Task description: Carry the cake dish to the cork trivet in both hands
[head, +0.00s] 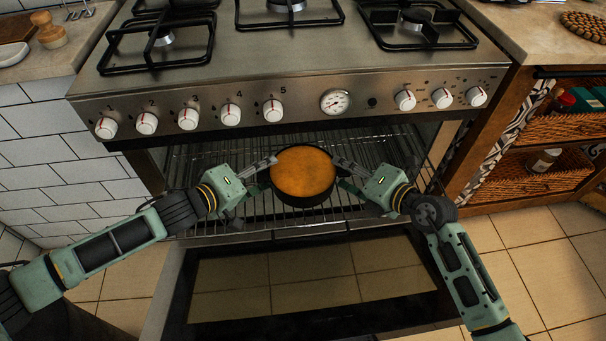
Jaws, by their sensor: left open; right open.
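The cake dish (303,173), a round dark dish with an orange-brown cake filling it, sits on the wire rack in the open oven. My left gripper (262,173) is open at the dish's left side. My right gripper (346,173) is open at the dish's right side. The fingers of both are close to the rim; I cannot tell whether they touch it. A round brown trivet (585,25) of bead-like pieces, which looks like the cork trivet, lies on the right counter and is cut off by the picture's edge.
The oven door (310,285) hangs open below the wire rack (345,213). Red-marked knobs (231,115) and black burner grates (290,12) are above. Wicker baskets (550,182) with jars are in the shelving at right. The right counter (525,32) is bare left of the trivet.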

